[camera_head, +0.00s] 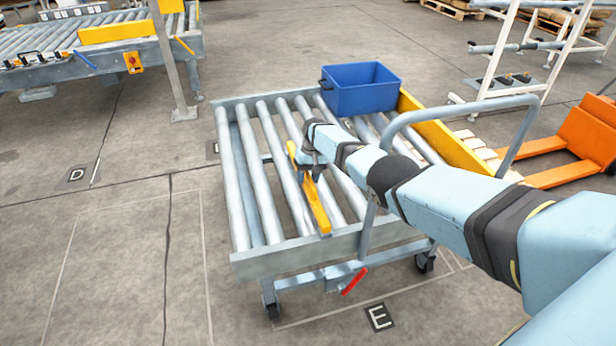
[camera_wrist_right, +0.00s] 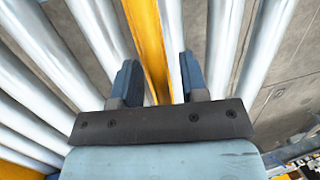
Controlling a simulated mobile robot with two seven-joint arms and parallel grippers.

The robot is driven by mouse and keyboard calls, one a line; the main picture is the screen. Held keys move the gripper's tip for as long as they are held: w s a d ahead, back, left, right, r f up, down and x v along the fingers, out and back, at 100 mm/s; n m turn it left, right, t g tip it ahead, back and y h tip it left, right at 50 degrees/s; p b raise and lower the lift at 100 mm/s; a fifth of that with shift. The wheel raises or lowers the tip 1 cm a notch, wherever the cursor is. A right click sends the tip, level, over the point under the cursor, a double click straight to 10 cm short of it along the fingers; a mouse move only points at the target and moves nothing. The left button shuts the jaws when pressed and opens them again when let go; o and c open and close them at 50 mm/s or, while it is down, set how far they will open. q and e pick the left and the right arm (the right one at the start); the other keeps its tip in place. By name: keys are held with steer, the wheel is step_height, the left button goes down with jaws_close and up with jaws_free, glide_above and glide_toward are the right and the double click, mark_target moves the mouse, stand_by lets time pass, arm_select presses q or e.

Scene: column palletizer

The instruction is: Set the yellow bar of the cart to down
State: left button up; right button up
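The cart (camera_head: 298,258) has a bed of grey rollers and a grey frame. Its yellow bar (camera_head: 319,208) runs lengthwise over the middle rollers, its near end at the front rail. My right gripper (camera_head: 310,170) is over the bar's far part, pointing down, and partly hides it. In the right wrist view the yellow bar (camera_wrist_right: 148,40) runs between the two dark fingers of the right gripper (camera_wrist_right: 160,82). The fingers stand apart, with a gap to the bar at least on the right. I cannot tell how high the bar sits above the rollers. My left gripper is not in view.
A blue bin (camera_head: 360,92) stands on the cart's far end. A yellow side board (camera_head: 450,135) and a grey handle (camera_head: 520,130) are on the right side. A red lever (camera_head: 354,281) hangs below the front. A roller conveyor (camera_head: 60,45) stands at upper left; floor between is clear.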

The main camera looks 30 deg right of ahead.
steer(key=shift+r, duration=0.1)
arm_select(q)
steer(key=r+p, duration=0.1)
steer(key=p, duration=0.1)
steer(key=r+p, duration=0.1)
steer(key=p, duration=0.2)
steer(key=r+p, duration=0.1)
steer(key=p, duration=0.2)
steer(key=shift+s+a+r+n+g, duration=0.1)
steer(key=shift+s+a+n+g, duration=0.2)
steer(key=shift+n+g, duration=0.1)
arm_select(e)
steer(key=v, duration=1.3)
steer(key=shift+r, duration=0.35)
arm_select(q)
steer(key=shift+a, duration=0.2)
arm_select(e)
steer(key=shift+d, duration=0.1)
